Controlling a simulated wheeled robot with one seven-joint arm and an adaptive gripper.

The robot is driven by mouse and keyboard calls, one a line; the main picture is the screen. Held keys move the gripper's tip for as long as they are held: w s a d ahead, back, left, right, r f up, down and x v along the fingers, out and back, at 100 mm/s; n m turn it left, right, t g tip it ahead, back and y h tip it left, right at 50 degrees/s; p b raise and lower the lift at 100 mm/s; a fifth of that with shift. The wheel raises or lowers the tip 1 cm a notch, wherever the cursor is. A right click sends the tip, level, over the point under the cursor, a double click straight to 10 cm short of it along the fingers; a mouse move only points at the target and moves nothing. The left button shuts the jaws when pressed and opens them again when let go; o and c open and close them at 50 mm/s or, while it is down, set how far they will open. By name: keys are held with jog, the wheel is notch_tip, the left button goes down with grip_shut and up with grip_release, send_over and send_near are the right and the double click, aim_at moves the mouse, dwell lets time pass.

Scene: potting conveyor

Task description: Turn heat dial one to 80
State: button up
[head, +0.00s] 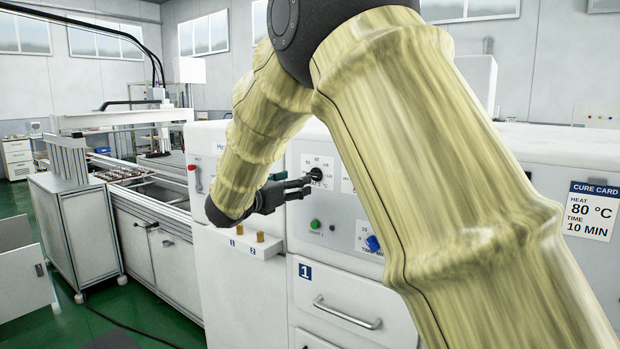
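The heat dial (316,174) is a black round knob on a small white scale plate on the front of the white machine above the drawer marked 1. Its scale figures are too small to read surely, and my fingers cover part of the plate's lower left. My gripper (309,184) is dark grey and reaches in from the left, with its fingertips at the lower left of the knob. I cannot tell whether the fingers touch the knob or how far apart they are. The cure card (594,211) at the right reads heat 80 °C, time 10 min.
Below the dial are a green button (316,224) and a blue time knob (373,243), partly beside my arm. A white ledge with two brass pegs (260,237) juts out below my gripper. A red-topped switch (192,168) is at the left. My arm hides much of the panel.

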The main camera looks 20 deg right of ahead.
aim_at(314, 175)
jog(key=p+x, duration=0.1)
jog(key=x, duration=0.7)
jog(key=shift+p, duration=0.35)
jog(key=shift+d, duration=0.1)
jog(key=shift+w, duration=0.1)
jog(key=c, duration=1)
